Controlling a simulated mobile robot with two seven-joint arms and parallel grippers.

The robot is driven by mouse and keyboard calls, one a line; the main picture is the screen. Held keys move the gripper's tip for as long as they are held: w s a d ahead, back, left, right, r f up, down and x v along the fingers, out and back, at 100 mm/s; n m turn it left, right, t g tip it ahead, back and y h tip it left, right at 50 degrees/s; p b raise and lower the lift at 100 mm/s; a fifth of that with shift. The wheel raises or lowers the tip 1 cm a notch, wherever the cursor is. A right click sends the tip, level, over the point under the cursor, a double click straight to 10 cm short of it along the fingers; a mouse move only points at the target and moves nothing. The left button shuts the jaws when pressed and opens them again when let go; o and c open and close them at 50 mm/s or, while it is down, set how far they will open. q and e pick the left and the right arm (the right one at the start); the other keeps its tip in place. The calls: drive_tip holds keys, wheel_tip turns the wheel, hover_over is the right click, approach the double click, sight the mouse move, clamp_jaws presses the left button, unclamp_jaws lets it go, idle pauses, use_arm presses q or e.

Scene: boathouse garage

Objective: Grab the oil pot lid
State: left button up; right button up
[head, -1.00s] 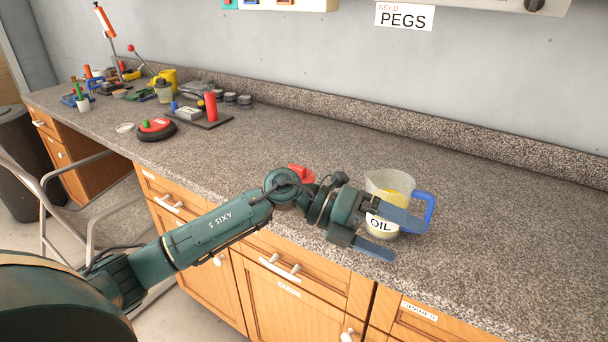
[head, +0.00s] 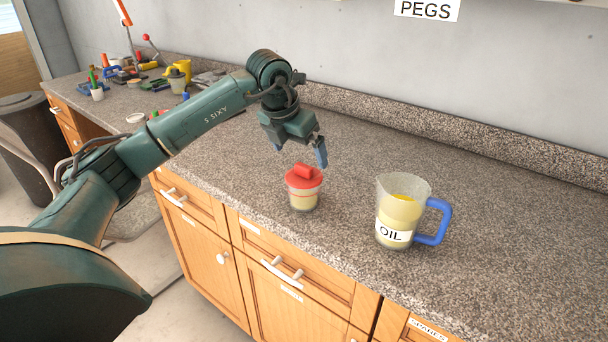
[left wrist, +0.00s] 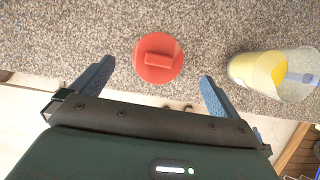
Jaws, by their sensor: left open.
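The red lid (head: 304,175) with a raised block handle sits on a small clear pot (head: 304,198) with pale yellow contents, on the counter. In the left wrist view the lid (left wrist: 158,58) lies ahead of and between my two blue fingers. My left gripper (head: 299,153) is open and empty, pointing down above and slightly behind the lid, apart from it. In the left wrist view, my left gripper (left wrist: 152,82) shows its fingers spread wide. My right gripper is not in view.
A clear jug (head: 397,212) labelled OIL, with a blue handle, stands to the right of the pot; it also shows in the left wrist view (left wrist: 258,70). Tools and cups crowd the far left. The speckled counter (head: 500,220) right of the jug is free.

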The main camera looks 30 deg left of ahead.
sight(304, 165)
use_arm(q)
drive_tip(key=shift+p+x, duration=0.6)
drive_tip(key=shift+x, duration=2.45)
drive_tip(key=shift+c, duration=0.4)
drive_tip(key=c, duration=0.9)
